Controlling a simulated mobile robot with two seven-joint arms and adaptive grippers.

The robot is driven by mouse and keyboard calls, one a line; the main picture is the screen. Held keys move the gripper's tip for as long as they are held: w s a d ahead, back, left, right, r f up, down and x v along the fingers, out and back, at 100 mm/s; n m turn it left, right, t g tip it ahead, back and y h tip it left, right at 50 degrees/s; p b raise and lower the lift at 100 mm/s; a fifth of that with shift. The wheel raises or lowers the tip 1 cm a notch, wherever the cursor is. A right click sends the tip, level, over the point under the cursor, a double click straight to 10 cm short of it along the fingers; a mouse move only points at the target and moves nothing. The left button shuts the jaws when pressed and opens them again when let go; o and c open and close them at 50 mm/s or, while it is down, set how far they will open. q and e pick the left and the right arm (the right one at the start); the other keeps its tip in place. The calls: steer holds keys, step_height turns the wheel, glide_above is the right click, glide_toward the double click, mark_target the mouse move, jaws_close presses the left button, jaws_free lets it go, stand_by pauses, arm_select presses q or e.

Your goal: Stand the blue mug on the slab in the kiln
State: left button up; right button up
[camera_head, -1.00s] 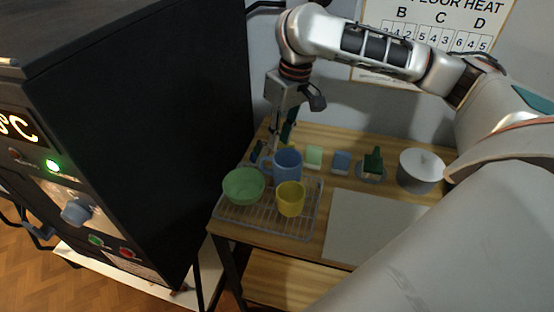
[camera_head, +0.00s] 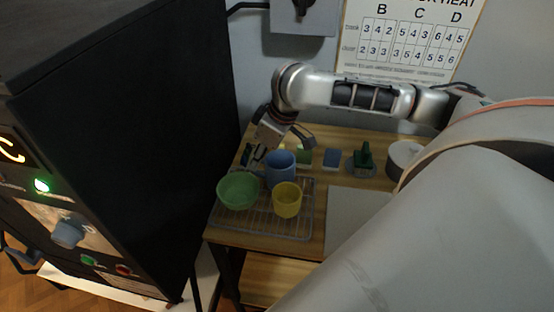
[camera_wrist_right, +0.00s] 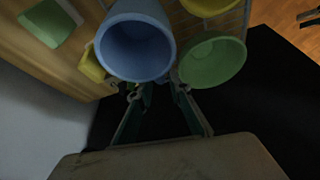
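The blue mug (camera_head: 281,168) stands upright on a wire rack (camera_head: 262,222), with its handle side toward the left in the head view. In the right wrist view the mug (camera_wrist_right: 137,45) is large, just beyond the fingertips. My right gripper (camera_head: 258,158) is low behind and left of the mug. Its two fingers (camera_wrist_right: 157,88) look apart, close to the mug's near side; whether they touch it or straddle the handle I cannot tell. The kiln (camera_head: 125,130) is the big black box at left. Its inside and the slab are hidden. My left gripper is not in view.
A green bowl (camera_head: 239,191) and a yellow cup (camera_head: 287,201) share the rack, close to the mug. A white pot (camera_head: 401,158) and a pale board (camera_head: 352,218) are at right.

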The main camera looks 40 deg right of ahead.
steer(key=shift+x, duration=0.85)
steer(key=shift+r, duration=0.1)
jaws_close()
steer(key=shift+r, duration=0.1)
step_height(320, 180, up, 20)
